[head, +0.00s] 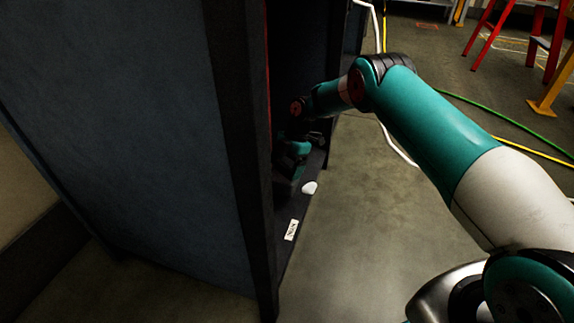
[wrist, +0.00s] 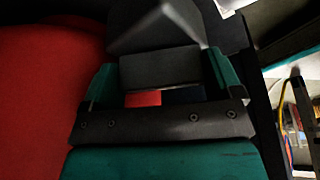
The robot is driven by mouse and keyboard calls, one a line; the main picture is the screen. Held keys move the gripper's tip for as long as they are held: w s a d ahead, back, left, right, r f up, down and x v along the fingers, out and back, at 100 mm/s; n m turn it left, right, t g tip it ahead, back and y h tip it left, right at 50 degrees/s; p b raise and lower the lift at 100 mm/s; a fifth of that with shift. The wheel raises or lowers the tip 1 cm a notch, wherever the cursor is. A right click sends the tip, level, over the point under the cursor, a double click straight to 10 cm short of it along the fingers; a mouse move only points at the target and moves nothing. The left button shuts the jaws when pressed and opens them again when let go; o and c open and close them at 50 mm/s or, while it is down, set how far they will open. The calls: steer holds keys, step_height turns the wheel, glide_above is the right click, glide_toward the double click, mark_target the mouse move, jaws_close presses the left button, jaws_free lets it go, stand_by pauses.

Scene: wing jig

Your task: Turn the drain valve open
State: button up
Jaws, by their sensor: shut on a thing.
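In the wrist view, my gripper (wrist: 164,80) has its two teal-edged fingers on either side of a dark grey blocky handle (wrist: 160,68). It is shut on this handle, which looks like part of the drain valve; the valve body is not clearly seen. A small red patch (wrist: 142,99) shows just below the handle, between the fingers. In the head view, my gripper (head: 293,152) is inside the dark opening of a tall cabinet, low down near its sill. Shadow and my arm hide most of the valve there, and its turn angle cannot be told.
The blue-grey cabinet side (head: 130,130) and its dark front post (head: 240,140) stand close left of my gripper. A white label (head: 291,229) and a white piece (head: 309,187) are on the sill. A large red surface (wrist: 45,90) fills the wrist view's left. Floor at right is mostly open, with hoses (head: 500,118).

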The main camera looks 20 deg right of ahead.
steer(key=o, duration=0.7)
steer(key=shift+s+a, duration=0.3)
steer(key=shift+a, duration=0.3)
steer(key=shift+o, duration=0.2)
steer(key=shift+r, duration=0.1)
steer(key=d+p+v, duration=0.1)
steer(key=p+v, duration=0.3)
steer(key=v, duration=0.4)
steer(key=shift+w+d, duration=0.2)
steer(key=shift+w, duration=0.05)
steer(key=shift+c, duration=0.2)
